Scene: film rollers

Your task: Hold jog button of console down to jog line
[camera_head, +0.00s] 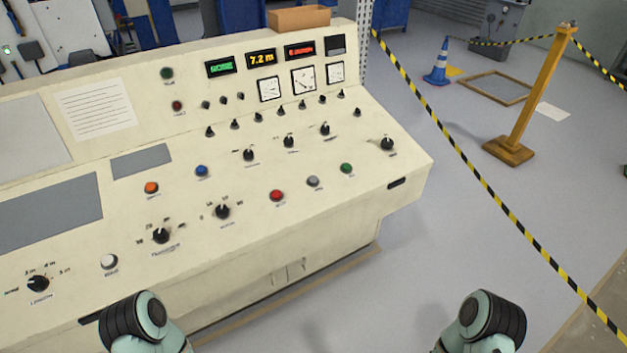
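The cream console (340,225) fills the left and middle of the head view. Its sloped panel carries a white button (109,261), an orange button (151,188), a blue button (201,171), a red button (276,195), a grey button (312,181) and a green button (347,168). The labels under them are too small to read, so I cannot tell which is the jog button. Only teal and black links of my two arms show at the bottom edge, apart from the buttons. Both grippers are out of view.
Black knobs (160,236) stand among the buttons. Displays (261,59) and dials (303,80) are on the upright back panel. A striped barrier tape (480,178), a yellow post (537,90) and a blue cone (438,66) stand at right. The grey floor (440,240) beside the console is clear.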

